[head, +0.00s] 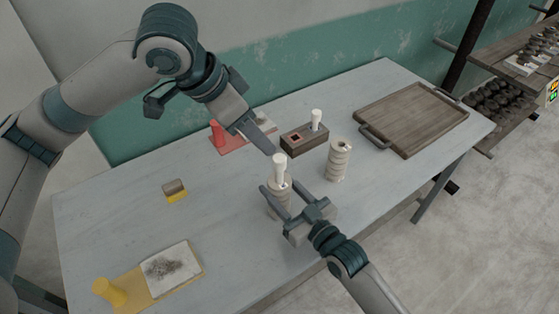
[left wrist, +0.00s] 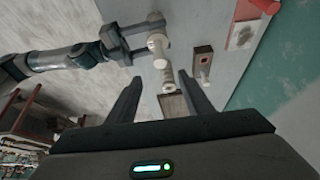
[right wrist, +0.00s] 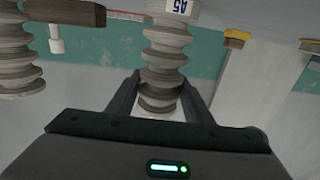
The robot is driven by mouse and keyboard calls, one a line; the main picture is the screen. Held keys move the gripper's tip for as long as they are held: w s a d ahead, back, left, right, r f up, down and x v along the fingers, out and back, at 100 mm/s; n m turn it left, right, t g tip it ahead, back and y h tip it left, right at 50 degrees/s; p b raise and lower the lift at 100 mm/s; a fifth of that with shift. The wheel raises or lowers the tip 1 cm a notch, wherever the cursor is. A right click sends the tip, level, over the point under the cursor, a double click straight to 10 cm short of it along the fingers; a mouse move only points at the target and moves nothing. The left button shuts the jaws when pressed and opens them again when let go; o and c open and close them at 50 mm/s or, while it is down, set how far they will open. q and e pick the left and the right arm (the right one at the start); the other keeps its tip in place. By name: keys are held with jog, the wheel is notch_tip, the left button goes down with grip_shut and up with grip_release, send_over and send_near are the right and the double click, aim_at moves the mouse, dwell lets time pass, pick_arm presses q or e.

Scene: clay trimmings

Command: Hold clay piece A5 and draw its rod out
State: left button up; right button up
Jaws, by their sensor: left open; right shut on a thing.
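Clay piece A5 (head: 278,203) is a pale ridged column standing upright near the table's front middle. Its label A5 (right wrist: 172,6) shows in the right wrist view. A white rod (head: 279,167) with a wider head sticks up from its top. My right gripper (head: 284,189) is shut on the clay piece, with one finger on each side of the ridged body; the right wrist view shows the fingers (right wrist: 162,85) against it. My left gripper (head: 271,150) is open and empty, just above and left of the rod head; its spread fingers show in the left wrist view (left wrist: 158,82).
A second ridged clay piece (head: 339,160) stands close on the right. Behind are a dark box (head: 303,141) with a white peg (head: 316,119) and a red stand (head: 219,135). A wooden tray (head: 410,118) lies right, a sponge (head: 175,190) and yellow board (head: 140,283) left.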

aim_at(279, 171)
pick_arm(q)
jog(key=d+m+y, duration=0.1)
jog(key=w+d+f+m+g+y, duration=0.1)
jog(key=m, duration=0.1)
jog(key=w+d+f+m+g, duration=0.1)
jog(key=shift+d+f+m+y, duration=0.1)
jog(key=shift+d+m+y, duration=0.2)
jog(key=shift+d+y, duration=0.1)
jog(key=m+y, duration=0.1)
jog(key=w+d+m+g, duration=0.1)
jog(key=shift+f+m+y, duration=0.3)
jog(key=shift+f+y, duration=0.1)
jog(key=shift+f, duration=0.15)
notch_tip(279, 171, down, 12)
jog(key=shift+r, duration=0.15)
dwell(0.4)
grip_shut()
